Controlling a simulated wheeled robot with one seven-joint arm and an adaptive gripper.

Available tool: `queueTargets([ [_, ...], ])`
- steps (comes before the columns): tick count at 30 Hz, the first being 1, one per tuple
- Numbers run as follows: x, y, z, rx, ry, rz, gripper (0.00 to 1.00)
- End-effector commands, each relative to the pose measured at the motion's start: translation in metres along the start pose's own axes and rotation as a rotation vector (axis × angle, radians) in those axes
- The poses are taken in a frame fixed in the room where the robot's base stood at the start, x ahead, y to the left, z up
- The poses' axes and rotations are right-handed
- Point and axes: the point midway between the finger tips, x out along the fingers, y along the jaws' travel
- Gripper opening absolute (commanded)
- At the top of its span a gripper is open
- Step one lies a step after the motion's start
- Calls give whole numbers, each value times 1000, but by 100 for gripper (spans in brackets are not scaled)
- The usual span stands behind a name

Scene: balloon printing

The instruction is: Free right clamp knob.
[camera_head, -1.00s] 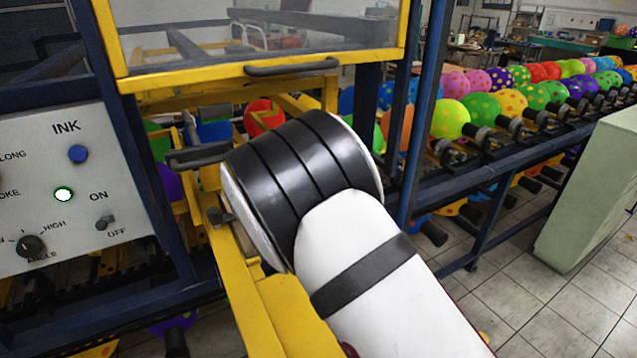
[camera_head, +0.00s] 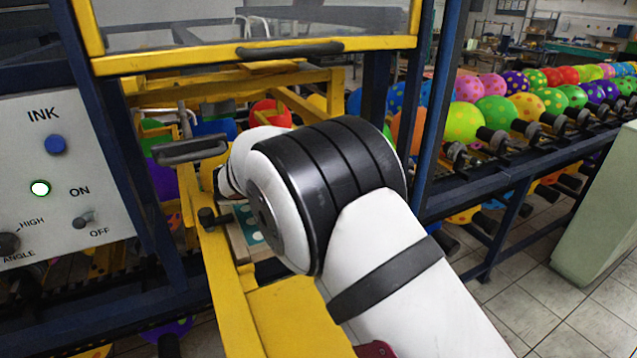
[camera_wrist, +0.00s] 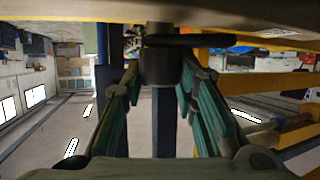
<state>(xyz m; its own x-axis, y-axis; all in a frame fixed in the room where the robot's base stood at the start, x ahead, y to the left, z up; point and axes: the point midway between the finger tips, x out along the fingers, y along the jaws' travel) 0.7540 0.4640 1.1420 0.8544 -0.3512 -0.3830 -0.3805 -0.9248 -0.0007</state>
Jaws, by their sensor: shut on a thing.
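In the wrist view, my gripper (camera_wrist: 160,78) has its two green-padded fingers on either side of a dark cylindrical knob (camera_wrist: 159,66). The fingertips are closed against it, and it hangs from a pale beam across the top of the picture. I take it to be the right clamp knob. In the head view my arm hides my gripper and this knob. Another small black knob (camera_head: 208,218) shows on the yellow frame (camera_head: 222,275), left of my arm.
A black handle (camera_head: 190,150) sticks out beside my arm, and another (camera_head: 290,50) is on the yellow-framed window above. The ink panel (camera_head: 50,185) stands at left with a lit white button. A teal-dotted plate (camera_head: 246,224) shows under my arm. Balloons on rollers run along the right.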

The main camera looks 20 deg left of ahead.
Motion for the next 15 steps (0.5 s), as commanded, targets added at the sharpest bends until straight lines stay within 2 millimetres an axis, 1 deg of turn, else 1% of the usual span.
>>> queueTargets([
  [5,2,1,-2,0,4,4,0],
  [6,2,1,-2,0,4,4,31],
  [8,1,1,-2,0,4,3,45],
  [9,1,1,-2,0,4,2,48],
  [15,0,0,-1,-1,2,0,48],
])
